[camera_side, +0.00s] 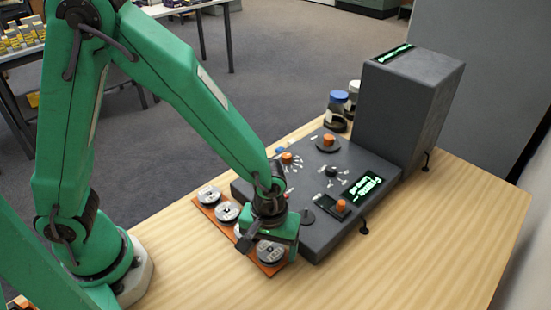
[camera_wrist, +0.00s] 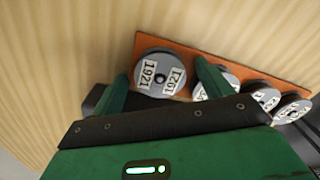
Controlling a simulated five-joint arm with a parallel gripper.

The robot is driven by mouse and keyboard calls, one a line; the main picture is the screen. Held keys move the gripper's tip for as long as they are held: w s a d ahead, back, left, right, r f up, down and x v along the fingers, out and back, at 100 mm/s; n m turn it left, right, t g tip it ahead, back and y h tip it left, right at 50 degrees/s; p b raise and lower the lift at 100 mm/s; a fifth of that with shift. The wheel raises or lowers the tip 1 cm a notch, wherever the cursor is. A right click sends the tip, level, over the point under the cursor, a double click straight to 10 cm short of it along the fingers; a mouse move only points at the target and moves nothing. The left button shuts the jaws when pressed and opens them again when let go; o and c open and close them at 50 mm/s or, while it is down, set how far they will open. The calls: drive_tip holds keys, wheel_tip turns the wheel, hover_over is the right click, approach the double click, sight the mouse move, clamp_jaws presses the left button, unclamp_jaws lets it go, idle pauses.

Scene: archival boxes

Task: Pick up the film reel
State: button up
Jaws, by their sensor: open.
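Several grey film reels with white labels lie in a row on an orange tray (camera_wrist: 215,57). The end reel (camera_wrist: 160,73), labelled 1921, sits between the two fingers of my gripper (camera_wrist: 162,85) in the wrist view. The fingers stand apart on either side of it, and I cannot tell whether they touch it. The right finger partly covers the neighbouring reel (camera_wrist: 224,84). In the side view my gripper (camera_side: 262,243) is low over the near end of the tray, above the nearest reel (camera_side: 270,252).
A grey control machine (camera_side: 345,180) with orange knobs and green displays stands close on the right of the tray. A tall grey box (camera_side: 410,105) and lidded jars (camera_side: 337,108) are behind. The wooden table (camera_side: 400,270) is bare in front.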

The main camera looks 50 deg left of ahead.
drive_tip(key=shift+c, duration=0.2)
drive_tip(key=c, duration=1)
drive_tip(key=shift+c, duration=0.2)
drive_tip(key=shift+r, duration=0.2)
drive_tip(key=shift+r, duration=0.45)
wheel_tip(320, 180, up, 3)
drive_tip(key=shift+f, duration=0.15)
drive_tip(key=s+d+r, duration=0.5)
drive_tip(key=s+r, duration=0.2)
drive_tip(key=s, duration=0.3)
drive_tip(key=shift+s, duration=0.3)
drive_tip(key=shift+w, duration=0.1)
